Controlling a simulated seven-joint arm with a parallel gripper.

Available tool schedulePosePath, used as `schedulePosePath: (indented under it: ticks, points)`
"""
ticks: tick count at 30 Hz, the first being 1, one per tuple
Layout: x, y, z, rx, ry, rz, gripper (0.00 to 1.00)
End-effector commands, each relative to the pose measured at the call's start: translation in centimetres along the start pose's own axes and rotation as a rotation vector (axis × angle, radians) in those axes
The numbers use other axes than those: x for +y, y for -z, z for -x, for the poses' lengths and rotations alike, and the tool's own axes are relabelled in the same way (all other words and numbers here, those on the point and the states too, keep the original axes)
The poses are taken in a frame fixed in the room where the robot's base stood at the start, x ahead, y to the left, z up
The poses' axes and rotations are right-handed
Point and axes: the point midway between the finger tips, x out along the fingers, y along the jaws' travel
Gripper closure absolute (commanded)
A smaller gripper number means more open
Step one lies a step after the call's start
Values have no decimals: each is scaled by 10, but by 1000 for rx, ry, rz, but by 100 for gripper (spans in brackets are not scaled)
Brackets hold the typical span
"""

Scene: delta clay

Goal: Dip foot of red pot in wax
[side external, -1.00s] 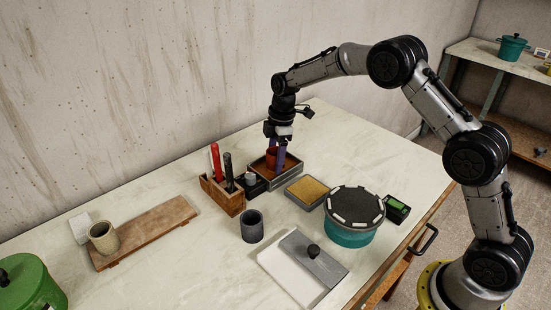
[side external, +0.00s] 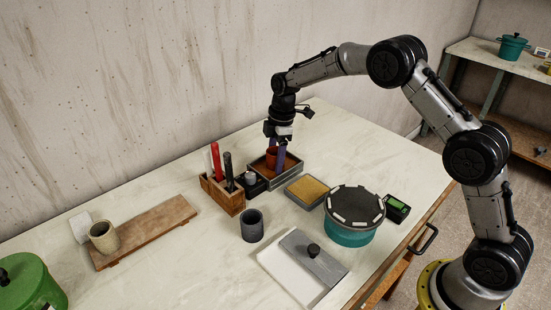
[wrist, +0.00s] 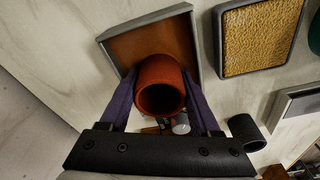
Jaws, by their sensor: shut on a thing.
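The red pot (wrist: 162,75) is held upright between the two purple fingers of my gripper (wrist: 160,90) in the wrist view, its open mouth facing the camera. In the side external view the pot (side external: 271,155) shows between the fingers of my gripper (side external: 276,157), over the shallow grey tray (side external: 291,178). The tray has a brown surface inside, seen also in the wrist view (wrist: 125,45). The foot of the pot is at or just above that surface; contact cannot be told because the foot is hidden.
A tray with a yellow sponge-like pad (side external: 307,190) lies next to the brown tray. A wooden tool holder (side external: 222,195) stands to the left. A dark grey cup (side external: 252,227), a teal round tub with black top (side external: 351,215) and a lidded white box (side external: 290,277) stand nearer the front.

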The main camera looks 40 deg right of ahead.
Motion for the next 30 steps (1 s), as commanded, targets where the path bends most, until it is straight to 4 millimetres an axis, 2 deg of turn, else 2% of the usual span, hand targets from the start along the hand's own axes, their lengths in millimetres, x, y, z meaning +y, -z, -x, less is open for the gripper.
schedulePosePath:
  ticks: [14, 30]
  points:
    - [0, 0, 1, 1, -1, 0, 96]
    - [0, 4, 32, 0, -2, 1, 96]
